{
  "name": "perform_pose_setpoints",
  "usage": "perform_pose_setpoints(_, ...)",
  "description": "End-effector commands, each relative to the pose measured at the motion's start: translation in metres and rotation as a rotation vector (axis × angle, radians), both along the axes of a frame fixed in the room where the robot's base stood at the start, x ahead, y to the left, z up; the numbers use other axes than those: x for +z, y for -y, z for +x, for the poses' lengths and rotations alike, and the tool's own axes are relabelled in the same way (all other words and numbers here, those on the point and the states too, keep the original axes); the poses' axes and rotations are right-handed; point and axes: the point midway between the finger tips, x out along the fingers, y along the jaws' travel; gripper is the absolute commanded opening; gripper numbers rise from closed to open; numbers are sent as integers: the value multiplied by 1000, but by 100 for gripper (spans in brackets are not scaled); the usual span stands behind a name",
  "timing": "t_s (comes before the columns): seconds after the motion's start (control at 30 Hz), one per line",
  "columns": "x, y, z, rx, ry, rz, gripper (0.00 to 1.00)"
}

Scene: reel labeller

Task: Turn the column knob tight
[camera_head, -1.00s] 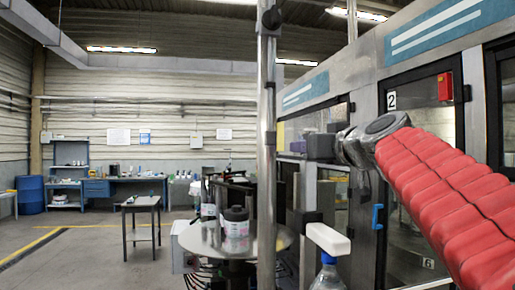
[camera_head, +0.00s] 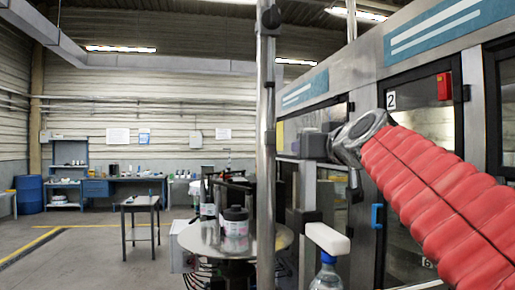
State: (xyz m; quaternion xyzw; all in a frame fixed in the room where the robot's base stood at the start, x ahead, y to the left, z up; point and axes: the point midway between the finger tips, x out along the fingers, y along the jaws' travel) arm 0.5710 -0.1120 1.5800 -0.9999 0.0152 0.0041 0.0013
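The metal column (camera_head: 266,190) stands upright in the middle of the view and runs past the top edge. A small dark knob (camera_head: 271,18) sits on it near the top. My arm, in a red sleeve, reaches in from the right. Its silver wrist ends at a grey block that looks like my gripper (camera_head: 310,146), a little right of the column and well below the knob. I see no contact between gripper and knob. The fingers cannot be made out, so I cannot tell whether they are open or shut.
A round metal table (camera_head: 270,240) with a dark-lidded jar (camera_head: 236,222) stands behind the column. A white block (camera_head: 327,238) above a clear bottle (camera_head: 326,275) is at the lower front. Glazed machine doors fill the right. The floor at left is mostly free around a small table (camera_head: 140,203).

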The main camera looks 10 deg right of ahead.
Motion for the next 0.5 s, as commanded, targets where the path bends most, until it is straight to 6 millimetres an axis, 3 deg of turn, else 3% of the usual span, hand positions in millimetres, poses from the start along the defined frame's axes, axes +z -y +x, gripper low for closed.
perform_pose_setpoints(0.5, -2, 0, 1, -43, 4, -2, 8)
